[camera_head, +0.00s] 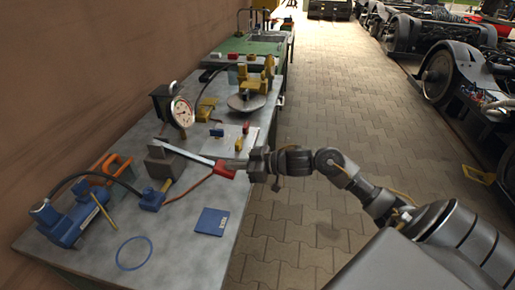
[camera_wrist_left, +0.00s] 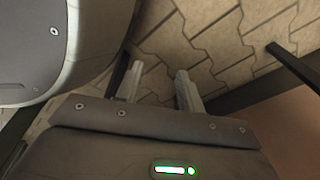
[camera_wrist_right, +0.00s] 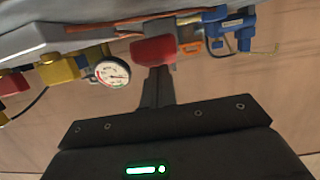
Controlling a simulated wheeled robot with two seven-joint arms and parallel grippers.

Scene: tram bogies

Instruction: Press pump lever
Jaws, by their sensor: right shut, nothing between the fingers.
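The pump lever is a silver bar (camera_head: 188,153) with a red grip (camera_head: 224,170) at its end, sloping down to the right from a dark block (camera_head: 166,160) on the grey bench. In the right wrist view the red grip (camera_wrist_right: 153,50) lies just beyond my fingertips. My right gripper (camera_head: 237,164) is shut and empty, right at the red grip; I cannot tell whether it touches. A round white gauge (camera_head: 181,112) stands behind the lever, and it also shows in the right wrist view (camera_wrist_right: 112,72). My left gripper (camera_wrist_left: 158,82) is open and empty, over the paved floor.
A blue device (camera_head: 72,222) with a black hose, a blue ring (camera_head: 134,253) and a blue booklet (camera_head: 212,221) lie on the near bench (camera_head: 185,250). A white plate (camera_head: 232,140) with small coloured blocks is behind the lever. The paved aisle (camera_head: 330,120) is clear; bogies (camera_head: 450,65) stand right.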

